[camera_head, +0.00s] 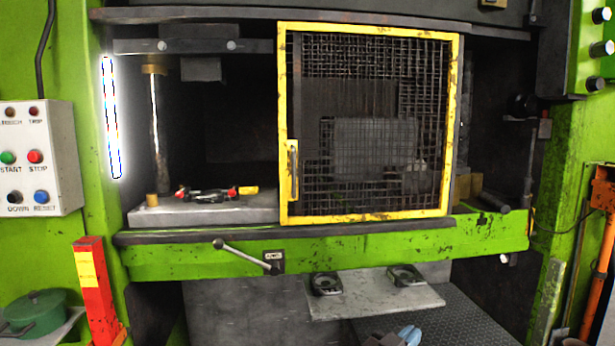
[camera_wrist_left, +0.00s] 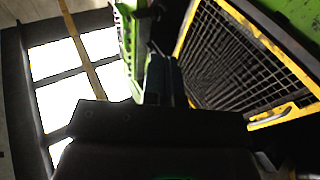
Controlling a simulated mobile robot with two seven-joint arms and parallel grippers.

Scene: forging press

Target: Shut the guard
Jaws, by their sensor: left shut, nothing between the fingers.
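The guard (camera_head: 283,120) is a yellow-framed dark mesh panel standing across the middle and right of the press opening. The left part of the opening is uncovered. In the left wrist view the guard (camera_wrist_left: 235,22) shows tilted at the upper right. My left gripper (camera_head: 408,335) shows as blue-grey tips at the bottom edge of the head view, below and apart from the guard. Its fingers (camera_wrist_left: 162,85) are dark in the wrist view and shut, with nothing held. My right gripper is not in view.
A lever (camera_head: 245,255) sticks out from the green front beam below the opening. A grey shelf (camera_head: 375,298) with two black pads juts out lower down. A red post (camera_head: 95,290) and a button box (camera_head: 38,160) stand at left. Pliers-like tools (camera_head: 215,193) lie inside the opening.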

